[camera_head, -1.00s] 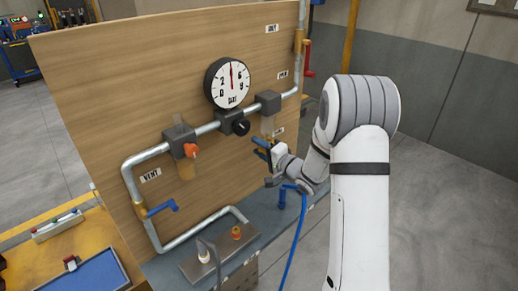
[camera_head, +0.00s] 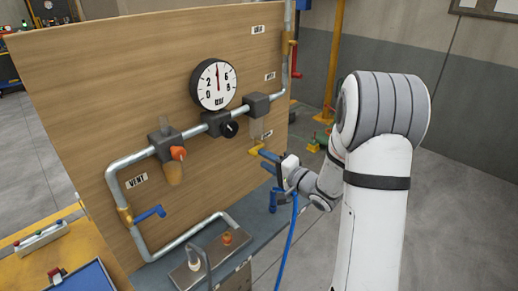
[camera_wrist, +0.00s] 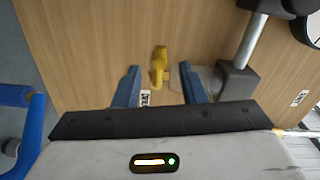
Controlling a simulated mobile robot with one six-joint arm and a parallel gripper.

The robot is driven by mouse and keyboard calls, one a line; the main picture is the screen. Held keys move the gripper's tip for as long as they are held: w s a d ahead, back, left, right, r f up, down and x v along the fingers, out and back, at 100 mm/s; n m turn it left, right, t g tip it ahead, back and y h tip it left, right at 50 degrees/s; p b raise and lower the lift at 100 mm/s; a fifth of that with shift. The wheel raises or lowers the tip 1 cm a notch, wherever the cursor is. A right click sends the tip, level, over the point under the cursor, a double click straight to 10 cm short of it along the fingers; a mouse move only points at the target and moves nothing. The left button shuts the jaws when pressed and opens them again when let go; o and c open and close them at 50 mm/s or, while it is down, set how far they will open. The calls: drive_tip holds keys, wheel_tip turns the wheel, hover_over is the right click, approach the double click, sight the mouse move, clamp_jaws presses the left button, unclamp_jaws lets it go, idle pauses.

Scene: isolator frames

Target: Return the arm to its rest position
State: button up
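My gripper (camera_head: 265,161) is open, to the right of the wooden panel (camera_head: 110,90) in the head view. Its two blue fingers are spread in the wrist view (camera_wrist: 160,72), with nothing held between them. A yellow tap (camera_wrist: 159,65) on the panel shows beyond and between the fingertips. The same yellow tap shows in the head view (camera_head: 256,149), just left of the fingertips and below a clear bowl. My arm is bent, with its large elbow joint at the upper right of the head view.
The panel carries a dial gauge (camera_head: 214,84), metal pipes, an orange knob (camera_head: 178,153) and a blue lever (camera_head: 149,214). A blue hose (camera_head: 289,240) hangs near my wrist. A metal box (camera_head: 208,262) stands on the bench. Open grey floor lies to the right.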

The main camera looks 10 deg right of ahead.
drive_tip(key=s+d+r+n+g+h, duration=0.35)
drive_tip(key=s+d+r+h, duration=0.2)
drive_tip(key=s+h, duration=0.4)
drive_tip(key=s+a+n+g, duration=0.2)
drive_tip(key=s+g, duration=0.2)
drive_tip(key=s, duration=0.6)
drive_tip(key=s+a+f+n+g, duration=0.1)
drive_tip(key=s+a+n+g, duration=0.2)
drive_tip(key=s, duration=0.8)
drive_tip(key=shift+s+g+h, duration=0.2)
drive_tip(key=shift+g+h, duration=0.25)
